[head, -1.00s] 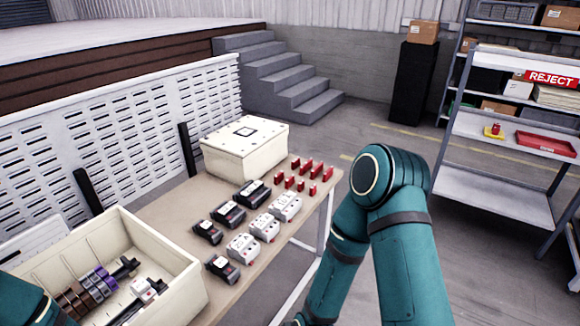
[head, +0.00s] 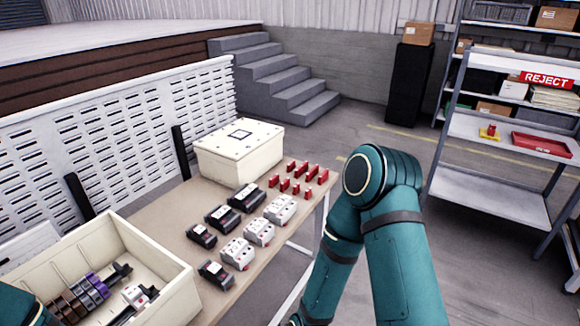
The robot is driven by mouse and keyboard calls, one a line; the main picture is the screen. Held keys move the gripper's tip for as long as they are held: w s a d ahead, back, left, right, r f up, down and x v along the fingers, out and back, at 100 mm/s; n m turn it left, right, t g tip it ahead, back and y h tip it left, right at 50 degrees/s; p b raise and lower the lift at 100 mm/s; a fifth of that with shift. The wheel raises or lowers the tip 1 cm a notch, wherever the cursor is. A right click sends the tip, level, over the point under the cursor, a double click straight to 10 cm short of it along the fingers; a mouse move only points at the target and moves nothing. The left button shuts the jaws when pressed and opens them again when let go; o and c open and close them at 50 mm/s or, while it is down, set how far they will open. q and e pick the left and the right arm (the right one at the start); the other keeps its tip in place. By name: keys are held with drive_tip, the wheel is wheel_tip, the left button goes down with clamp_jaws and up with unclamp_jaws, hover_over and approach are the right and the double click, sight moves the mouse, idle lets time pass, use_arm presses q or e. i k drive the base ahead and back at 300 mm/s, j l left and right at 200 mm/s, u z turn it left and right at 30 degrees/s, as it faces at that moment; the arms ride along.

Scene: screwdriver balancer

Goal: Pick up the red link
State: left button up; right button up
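Several small red links (head: 297,187) stand in two rows on the far right part of the tan table (head: 165,213), beside the closed cream box. No gripper is near them in the picture. My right arm is bent in the right half of the head view, and its gripper is out of the frame. Only a small teal piece of my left arm shows at the lower left corner, and its gripper is also out of the frame.
Black and white modules (head: 238,253) stand in rows in front of the links. A cream box (head: 239,152) stands behind them. An open cream bin (head: 178,284) with parts sits at the lower left. A shelf with a red tray (head: 543,145) stands at the right.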

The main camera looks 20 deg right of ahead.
sight(290, 167)
drive_tip(key=i+l+u, duration=0.15)
drive_tip(key=l, duration=0.35)
drive_tip(key=i+l+u, duration=0.15)
drive_tip(key=l, duration=0.4)
drive_tip(key=i+l+u, duration=0.2)
drive_tip(key=l, duration=0.35)
drive_tip(key=i+l+u, duration=0.15)
drive_tip(key=l, duration=0.45)
drive_tip(key=i+l+u, duration=0.15)
drive_tip(key=l, duration=0.4)
